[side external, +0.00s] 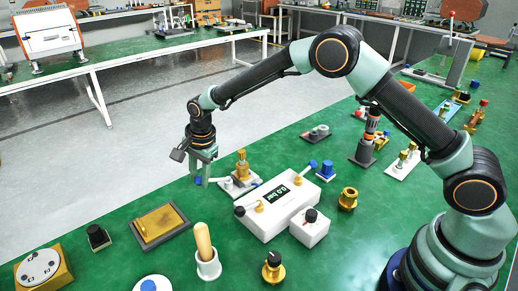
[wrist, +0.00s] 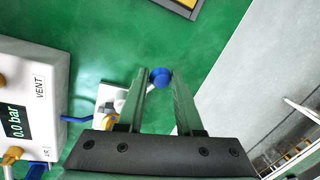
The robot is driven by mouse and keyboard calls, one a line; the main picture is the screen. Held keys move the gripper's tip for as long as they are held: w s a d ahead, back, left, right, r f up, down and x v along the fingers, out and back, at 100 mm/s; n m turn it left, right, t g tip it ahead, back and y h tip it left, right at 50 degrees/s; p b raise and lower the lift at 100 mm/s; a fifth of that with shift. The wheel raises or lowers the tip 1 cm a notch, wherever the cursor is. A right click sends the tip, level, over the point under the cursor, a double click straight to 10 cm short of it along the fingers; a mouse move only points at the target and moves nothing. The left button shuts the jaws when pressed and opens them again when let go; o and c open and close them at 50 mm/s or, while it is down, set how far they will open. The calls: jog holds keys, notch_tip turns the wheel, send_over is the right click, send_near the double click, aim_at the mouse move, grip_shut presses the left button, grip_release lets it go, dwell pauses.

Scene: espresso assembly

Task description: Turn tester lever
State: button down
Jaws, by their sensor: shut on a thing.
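My gripper (side external: 203,165) is low over the green bench, beyond the white tester box. Its fingers (wrist: 160,92) are shut on the blue ball knob (wrist: 160,77) of a lever, near the fingertips. In the side view the blue knob (side external: 198,181) shows just under the fingers, with a thin pale rod running right toward a small plate (side external: 232,190) with a brass fitting (side external: 242,165). The fingers hide part of the rod in the wrist view. The white tester box (side external: 273,222) has a display reading 0.0 bar; its VENT label shows in the wrist view (wrist: 42,88).
A brass-topped tray (side external: 158,225), a wood-handled tool in a white cup (side external: 205,250) and a black-knobbed block (side external: 97,237) stand nearer the camera. Blue-topped and brass parts (side external: 348,199) stand right of the tester. The bench edge lies close beyond my gripper.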

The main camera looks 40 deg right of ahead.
jog(key=shift+w+d, duration=0.15)
jog(key=shift+d, duration=0.1)
jog(key=m, duration=0.1)
jog(key=w+d+m, duration=0.1)
jog(key=m, duration=0.1)
jog(key=w+m, duration=0.1)
jog(key=shift+w+d+m, duration=0.2)
jog(key=shift+d+m, duration=0.1)
jog(key=c, duration=0.6)
grip_release()
jog(key=shift+a, duration=0.1)
jog(key=r, duration=0.4)
jog(key=s+r, duration=0.1)
jog(key=r, duration=0.3)
jog(key=s+r, duration=0.1)
jog(key=r, duration=0.3)
jog(key=shift+s+d, duration=0.1)
jog(key=shift+d, duration=0.2)
